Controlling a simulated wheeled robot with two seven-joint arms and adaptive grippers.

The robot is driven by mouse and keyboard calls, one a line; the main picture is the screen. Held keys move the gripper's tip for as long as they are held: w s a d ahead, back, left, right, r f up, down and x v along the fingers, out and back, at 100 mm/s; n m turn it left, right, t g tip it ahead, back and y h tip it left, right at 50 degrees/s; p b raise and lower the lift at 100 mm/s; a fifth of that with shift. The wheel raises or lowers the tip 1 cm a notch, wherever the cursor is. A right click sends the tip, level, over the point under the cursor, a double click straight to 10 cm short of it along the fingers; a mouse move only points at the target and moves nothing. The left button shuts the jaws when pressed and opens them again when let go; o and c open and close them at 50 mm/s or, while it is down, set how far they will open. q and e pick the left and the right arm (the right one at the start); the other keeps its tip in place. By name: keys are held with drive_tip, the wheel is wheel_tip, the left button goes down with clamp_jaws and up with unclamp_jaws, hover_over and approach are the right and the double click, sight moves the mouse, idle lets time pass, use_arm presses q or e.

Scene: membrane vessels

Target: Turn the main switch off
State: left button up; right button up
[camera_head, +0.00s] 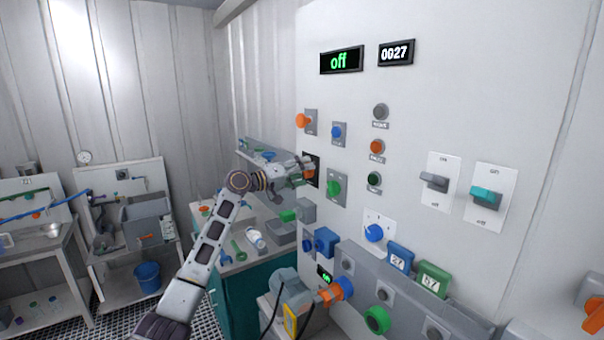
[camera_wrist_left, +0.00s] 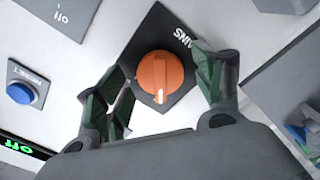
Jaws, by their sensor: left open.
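The main switch (camera_wrist_left: 160,76) is a round orange knob with a white mark, on a black diamond-looking plate with a partly hidden white label. In the wrist view the mark points to the bottom of the picture. In the head view the switch (camera_head: 310,174) is mostly hidden behind my left gripper (camera_head: 300,170). My left gripper (camera_wrist_left: 160,65) is open, with one finger on each side of the knob; a gap shows on both sides, and I cannot tell how far the fingertips reach along it. My right gripper is not in view.
The white panel carries a green "off" display (camera_head: 341,60), a "0027" counter (camera_head: 396,52), a blue button (camera_head: 337,132), a green button (camera_head: 334,187) and a grey toggle (camera_head: 435,182). Below stands a grey ledge (camera_head: 360,267). A bench (camera_head: 250,262) stands left of the panel.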

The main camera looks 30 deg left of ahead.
use_arm(q)
drive_tip(key=v, duration=1.2)
idle(0.3)
idle(0.7)
